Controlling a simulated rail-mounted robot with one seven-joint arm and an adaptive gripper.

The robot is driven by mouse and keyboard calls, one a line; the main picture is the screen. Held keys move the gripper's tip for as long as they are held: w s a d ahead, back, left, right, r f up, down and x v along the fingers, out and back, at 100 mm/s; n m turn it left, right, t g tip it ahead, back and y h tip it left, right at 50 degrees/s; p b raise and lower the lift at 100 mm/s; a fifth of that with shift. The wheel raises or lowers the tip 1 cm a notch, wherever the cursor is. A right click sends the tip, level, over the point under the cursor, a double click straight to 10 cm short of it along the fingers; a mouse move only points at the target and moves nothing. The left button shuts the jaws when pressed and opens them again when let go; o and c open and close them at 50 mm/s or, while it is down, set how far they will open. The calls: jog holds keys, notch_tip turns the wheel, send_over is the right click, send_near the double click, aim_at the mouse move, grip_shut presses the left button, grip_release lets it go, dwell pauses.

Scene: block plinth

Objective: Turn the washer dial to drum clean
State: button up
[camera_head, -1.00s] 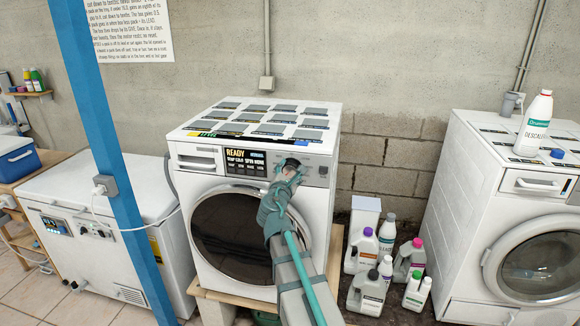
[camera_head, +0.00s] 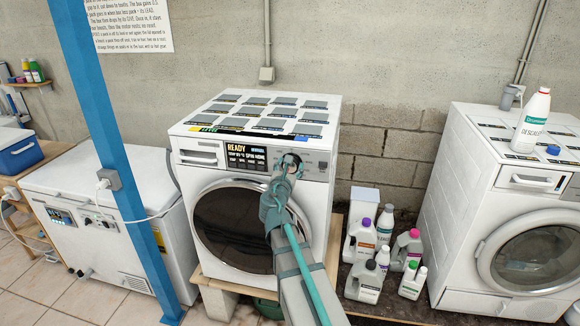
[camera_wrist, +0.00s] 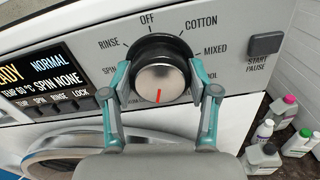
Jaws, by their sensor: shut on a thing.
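The washer (camera_head: 238,213) stands in the middle of the head view. In the wrist view its dial (camera_wrist: 160,80) has a silver face in a black collar, with a red mark pointing almost straight down. Labels around it read OFF at the top, COTTON and MIXED on the right, and RINSE and SPIN on the left. Small lettering below the dial is partly hidden by the dial and fingers. My gripper (camera_wrist: 161,84) is shut on the dial, one finger on each side. In the head view my gripper (camera_head: 288,163) covers most of the dial.
The display (camera_wrist: 42,78) left of the dial reads NORMAL, SPIN NONE. A start/pause button (camera_wrist: 266,44) sits to the right. Several bottles (camera_head: 385,223) stand on the floor, between this washer and a second washer (camera_head: 530,250). A blue post (camera_head: 110,150) stands at left.

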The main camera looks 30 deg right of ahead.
jog(key=o, duration=1.2)
jog(key=shift+c, duration=0.2)
jog(key=shift+s, duration=0.1)
jog(key=v, duration=0.7)
jog(key=shift+a, duration=0.2)
jog(key=shift+s, duration=0.15)
